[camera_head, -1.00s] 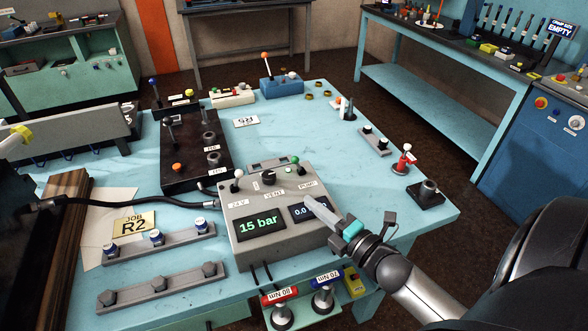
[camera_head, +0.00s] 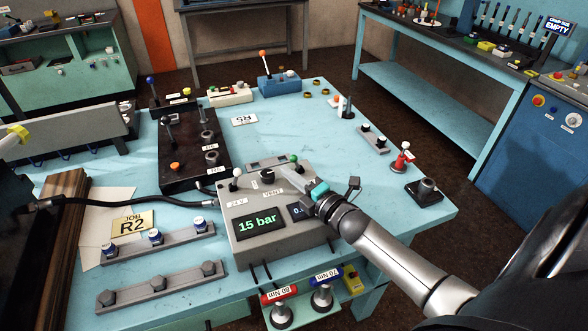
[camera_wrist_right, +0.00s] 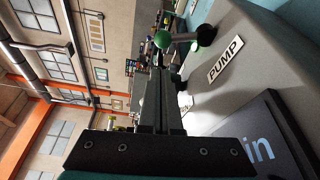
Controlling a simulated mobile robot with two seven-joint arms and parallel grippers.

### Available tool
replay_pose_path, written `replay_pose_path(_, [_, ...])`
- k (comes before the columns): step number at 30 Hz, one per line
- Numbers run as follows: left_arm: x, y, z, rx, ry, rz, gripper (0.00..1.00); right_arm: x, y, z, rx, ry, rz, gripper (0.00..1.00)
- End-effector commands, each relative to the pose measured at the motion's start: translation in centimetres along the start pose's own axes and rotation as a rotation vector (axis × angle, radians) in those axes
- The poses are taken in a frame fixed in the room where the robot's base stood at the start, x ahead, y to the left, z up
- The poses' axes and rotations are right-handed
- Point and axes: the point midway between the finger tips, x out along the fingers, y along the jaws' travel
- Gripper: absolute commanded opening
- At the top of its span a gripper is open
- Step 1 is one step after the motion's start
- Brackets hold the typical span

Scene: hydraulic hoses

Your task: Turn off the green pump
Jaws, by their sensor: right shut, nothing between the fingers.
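The grey control box (camera_head: 262,250) stands at the front of the blue table, its left display reading 15 bar. The green-balled pump lever (camera_head: 294,158) is at its back right; the green ball (camera_wrist_right: 162,39) and PUMP label (camera_wrist_right: 225,60) show in the wrist view. My right gripper (camera_head: 287,174) is shut and empty, over the box's top with its tips close to the lever. In the wrist view, its tips (camera_wrist_right: 158,70) lie just below the green ball; I cannot tell whether they touch. The gripper hides the head view's PUMP label and part of the right display.
A white-balled lever (camera_head: 236,173) and the black VENT knob (camera_head: 267,177) stand on the same box, left of my gripper. A black hose (camera_head: 120,201) runs in from the left. A red-topped item (camera_head: 402,160) stands on the clearer right part of the table.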

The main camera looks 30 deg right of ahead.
Motion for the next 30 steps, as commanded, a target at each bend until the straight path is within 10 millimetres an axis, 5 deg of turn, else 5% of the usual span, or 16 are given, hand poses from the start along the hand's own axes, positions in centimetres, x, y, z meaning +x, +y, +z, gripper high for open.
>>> replay_pose_path(7, [-0.1,0.0,0.4,0.0,-0.006,0.0,0.76,0.4,0.0,1.6,0.0,0.002,0.0,0.0])
replay_pose_path(30, [0.1,0.1,0.5,0.0,-0.008,0.001,0.76,0.3,0.1,2.0,0.065,0.001,0.023,0.0])
